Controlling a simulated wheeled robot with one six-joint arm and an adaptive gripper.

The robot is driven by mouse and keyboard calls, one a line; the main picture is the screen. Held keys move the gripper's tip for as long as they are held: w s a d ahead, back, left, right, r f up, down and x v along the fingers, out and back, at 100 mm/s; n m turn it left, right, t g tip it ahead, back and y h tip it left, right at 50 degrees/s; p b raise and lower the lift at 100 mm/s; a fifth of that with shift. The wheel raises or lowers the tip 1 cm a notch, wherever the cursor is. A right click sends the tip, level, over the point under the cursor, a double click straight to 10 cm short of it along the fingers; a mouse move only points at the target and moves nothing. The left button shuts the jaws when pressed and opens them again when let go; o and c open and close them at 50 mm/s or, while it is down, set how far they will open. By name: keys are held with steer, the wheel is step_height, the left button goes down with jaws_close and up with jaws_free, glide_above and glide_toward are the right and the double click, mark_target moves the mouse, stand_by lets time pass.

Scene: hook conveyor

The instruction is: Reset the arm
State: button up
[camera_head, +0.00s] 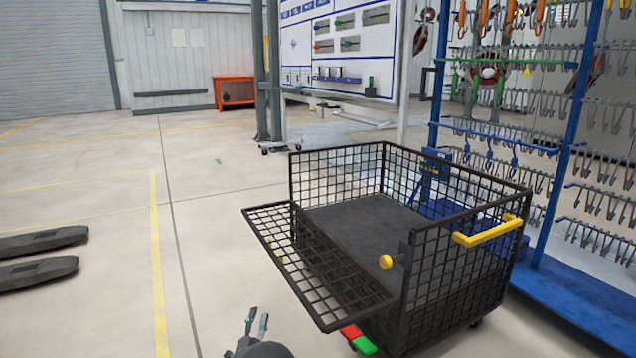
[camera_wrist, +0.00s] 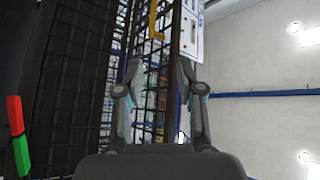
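My gripper (camera_head: 258,315) shows at the bottom of the head view, left of the black mesh cart (camera_head: 455,262) and apart from it. Its two fingers point up in the picture. In the wrist view my gripper (camera_wrist: 158,85) has its fingers apart, with nothing held between them. The cart's dark mesh (camera_wrist: 100,60) fills the left and middle of the wrist view behind the fingers. The rest of my arm is mostly out of view.
The cart's front panel (camera_head: 318,268) hangs folded outward near my gripper. The cart has a yellow handle (camera_head: 487,231) and looks empty inside. A blue rack (camera_head: 556,180) with many hooks stands behind it at right. Dark forks (camera_head: 38,270) lie at left. Floor between is clear.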

steer(key=s+a+f+n+g+y, duration=0.25)
steer(key=f+n+g, duration=0.2)
steer(key=f, duration=0.25)
steer(key=s+a+f+n+g+y, duration=0.2)
steer(key=s+f+n+g+y, duration=0.15)
steer(key=f+g, duration=0.35)
steer(key=s+d+r+n+g+h+p, duration=0.1)
steer(key=s+d+r+p, duration=0.2)
steer(key=s+d+r, duration=1)
steer(key=s+d+r+n+g+h+p, duration=0.1)
steer(key=s+d+r+g+p, duration=0.1)
steer(key=s+d+r, duration=1)
steer(key=s+d+r+n+g+h+p, duration=0.1)
steer(key=s+d+r+p, duration=0.3)
steer(key=s+d+r, duration=0.9)
steer(key=s+r, duration=0.2)
steer(key=r, duration=0.6)
steer(key=s+r+n, duration=0.1)
steer(key=s+r, duration=0.1)
steer(key=r, duration=0.6)
steer(key=shift+d+g, duration=0.35)
